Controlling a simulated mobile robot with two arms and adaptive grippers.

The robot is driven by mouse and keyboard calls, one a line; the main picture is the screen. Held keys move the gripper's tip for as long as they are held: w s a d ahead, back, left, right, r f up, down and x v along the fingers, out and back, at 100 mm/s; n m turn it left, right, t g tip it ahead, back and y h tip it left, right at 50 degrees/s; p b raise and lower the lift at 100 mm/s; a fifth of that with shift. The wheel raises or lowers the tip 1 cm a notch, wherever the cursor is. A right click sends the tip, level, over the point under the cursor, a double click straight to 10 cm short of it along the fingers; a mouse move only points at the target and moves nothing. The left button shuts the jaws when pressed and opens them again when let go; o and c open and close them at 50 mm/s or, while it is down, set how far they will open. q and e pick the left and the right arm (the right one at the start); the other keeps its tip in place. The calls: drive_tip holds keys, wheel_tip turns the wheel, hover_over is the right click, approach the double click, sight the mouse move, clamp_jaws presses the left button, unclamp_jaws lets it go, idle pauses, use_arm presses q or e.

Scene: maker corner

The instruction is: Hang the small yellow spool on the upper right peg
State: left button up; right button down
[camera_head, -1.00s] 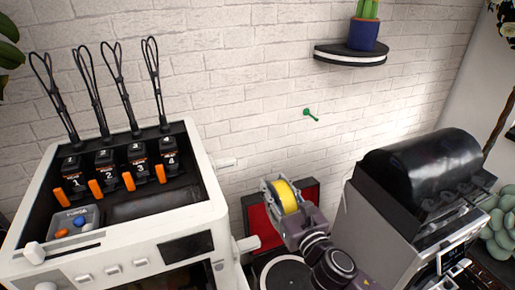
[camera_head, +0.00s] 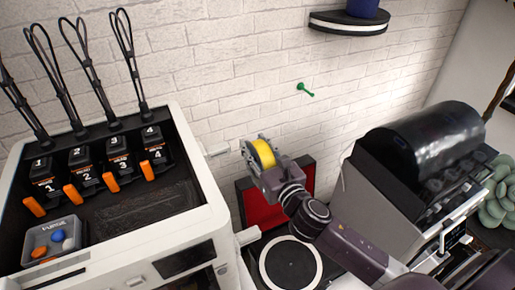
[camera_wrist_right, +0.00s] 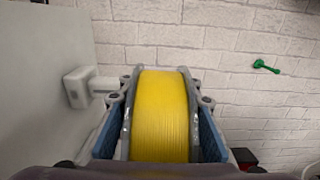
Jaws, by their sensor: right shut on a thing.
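The small yellow spool (camera_head: 263,153) is held in my right gripper (camera_head: 259,147), in front of the brick wall. In the right wrist view, the spool (camera_wrist_right: 160,115) sits upright between the two fingers, which press on its sides. A white peg (camera_head: 215,151) sticks out from the upper right side of the white printer, just left of the spool. It also shows at the left of the right wrist view (camera_wrist_right: 90,88), apart from the spool. A second white peg (camera_head: 248,235) is lower down. A green peg (camera_head: 305,89) sticks out of the wall, up and right of the spool. My left gripper is not in view.
The white printer (camera_head: 190,230) fills the left. A grey machine with a dark cover (camera_head: 420,135) stands at right. A black shelf (camera_head: 348,24) is above.

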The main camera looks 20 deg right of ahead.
drive_tip(key=shift+w, duration=1.4)
drive_tip(key=shift+w+b, duration=1.4)
drive_tip(key=shift+w, duration=2.6)
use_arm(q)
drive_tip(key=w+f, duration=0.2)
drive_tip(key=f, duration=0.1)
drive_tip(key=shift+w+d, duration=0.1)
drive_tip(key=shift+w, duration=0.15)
use_arm(e)
drive_tip(key=a+f, duration=0.1)
drive_tip(key=a, duration=0.7)
drive_tip(key=shift+s, duration=0.15)
drive_tip(key=shift+f, duration=0.1)
